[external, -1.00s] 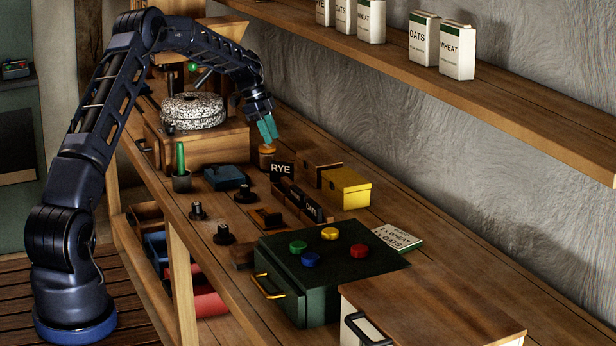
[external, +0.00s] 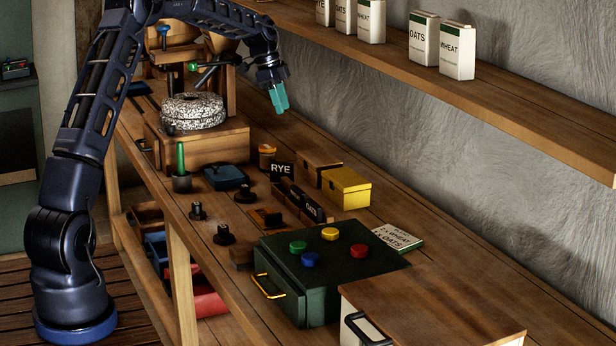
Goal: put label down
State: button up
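A black label reading RYE (external: 282,170) stands upright at the far end of a dark row of labels on the bench. Another label in that row, reading OATS (external: 312,211), is at the near end. My gripper (external: 280,107), with teal fingers, is raised above the bench, well above and apart from the RYE label. No label shows in its fingers. The fingers look close together, but the gap between them is too small to judge.
A yellow box (external: 346,188) and a brown box (external: 318,171) stand right of the labels. A small orange-lidded jar (external: 267,157) is behind them. A green case (external: 330,260) with coloured knobs is in front. A shelf (external: 480,98) with cartons runs above right.

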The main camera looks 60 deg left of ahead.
jog(key=s+d+r+n+y, duration=0.1)
jog(key=s+d+r, duration=0.1)
jog(key=d+r, duration=0.45)
jog(key=s+d+r+n, duration=0.1)
jog(key=s+d+r, duration=0.25)
jog(key=d, duration=0.65)
jog(key=s+d+r+n+y, duration=0.1)
jog(key=s+d+r, duration=0.2)
jog(key=s+d, duration=0.4)
jog(key=s+d+r+n, duration=0.1)
jog(key=s+d+r, duration=0.25)
jog(key=d, duration=0.45)
jog(key=s+d+f+n, duration=0.1)
jog(key=s+d, duration=0.3)
jog(key=s, duration=0.5)
jog(key=s+d+f+n+t, duration=0.1)
jog(key=s+d+f, duration=0.2)
jog(key=s, duration=0.7)
jog(key=s+d+f+n+t, duration=0.1)
jog(key=s+d+f+n, duration=0.1)
jog(key=s+d, duration=0.5)
jog(key=s, duration=0.2)
jog(key=shift+s, duration=0.4)
